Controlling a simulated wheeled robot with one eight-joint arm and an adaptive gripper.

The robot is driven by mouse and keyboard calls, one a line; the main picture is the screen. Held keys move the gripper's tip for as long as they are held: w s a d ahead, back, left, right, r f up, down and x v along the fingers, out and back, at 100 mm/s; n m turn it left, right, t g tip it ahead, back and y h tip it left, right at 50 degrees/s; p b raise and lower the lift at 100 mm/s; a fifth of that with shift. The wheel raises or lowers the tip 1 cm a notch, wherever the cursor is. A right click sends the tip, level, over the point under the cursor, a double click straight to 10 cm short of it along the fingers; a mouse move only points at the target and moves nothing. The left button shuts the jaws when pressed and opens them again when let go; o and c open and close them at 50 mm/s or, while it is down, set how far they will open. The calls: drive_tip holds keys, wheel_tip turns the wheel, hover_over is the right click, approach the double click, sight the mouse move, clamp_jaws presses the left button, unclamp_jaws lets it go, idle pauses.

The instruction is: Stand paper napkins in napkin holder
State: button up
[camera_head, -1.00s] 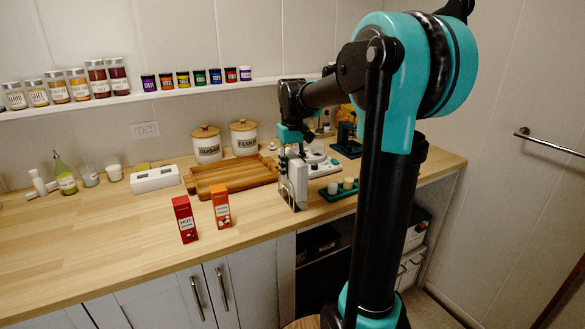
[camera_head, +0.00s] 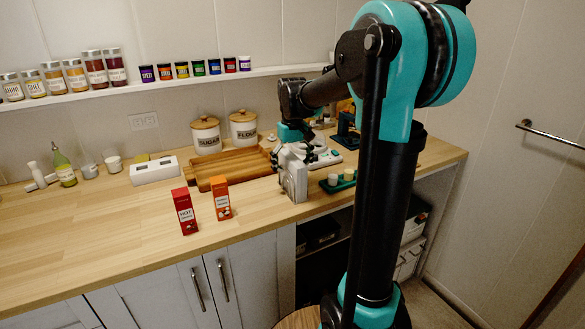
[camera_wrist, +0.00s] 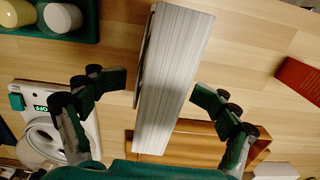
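A white stack of paper napkins (camera_head: 296,178) stands upright near the counter's front edge. Its layered edges show in the wrist view (camera_wrist: 178,70). The napkin holder (camera_wrist: 145,62) shows as a thin grey plate along the stack's left side in the wrist view. In the head view its outline is hard to part from the napkins. My gripper (camera_wrist: 160,85) is open, with one finger on each side of the stack and a visible gap at both fingertips. In the head view my gripper (camera_head: 290,150) is at the top of the stack.
A green tray with cups (camera_head: 334,187) and a white device (camera_head: 325,158) stand right of the napkins. A wooden tray (camera_head: 235,163) lies behind left. Red (camera_head: 184,211) and orange (camera_head: 221,199) boxes stand left. The counter's left front is clear.

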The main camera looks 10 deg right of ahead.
drive_tip(key=shift+o, duration=0.4)
wheel_tip(320, 180, up, 12)
drive_tip(key=shift+r, duration=0.1)
idle(0.4)
